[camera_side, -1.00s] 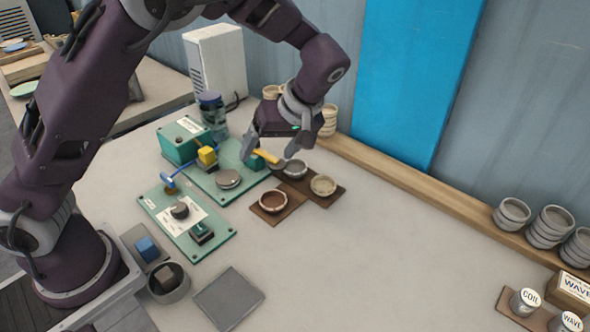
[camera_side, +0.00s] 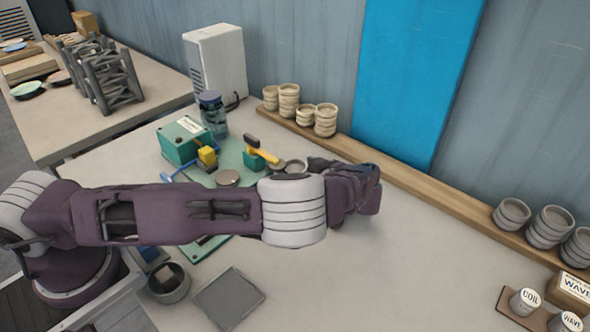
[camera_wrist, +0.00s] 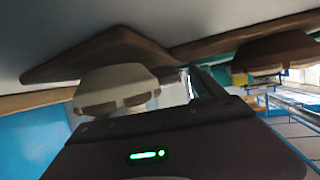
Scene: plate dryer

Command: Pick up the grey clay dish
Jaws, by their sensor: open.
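The grey clay dish (camera_side: 295,165) shows only in part in the side view, just behind my arm and beside a dark tip of my gripper (camera_side: 318,164). My low, level arm hides most of the gripper there. In the tilted, upside-down wrist view, my gripper (camera_wrist: 203,86) is open, with a dark finger rising from its body. A pale dish (camera_wrist: 115,88) on a brown board (camera_wrist: 110,50) lies beyond it to the left; I cannot tell if it is the grey one. Nothing visible is held.
A brown dish (camera_wrist: 275,54) shows at the right in the wrist view. A yellow-handled tool (camera_side: 262,151) and a green box (camera_side: 183,140) stand behind my arm. Stacked bowls (camera_side: 326,120) line the wall ledge. The table's right middle is clear.

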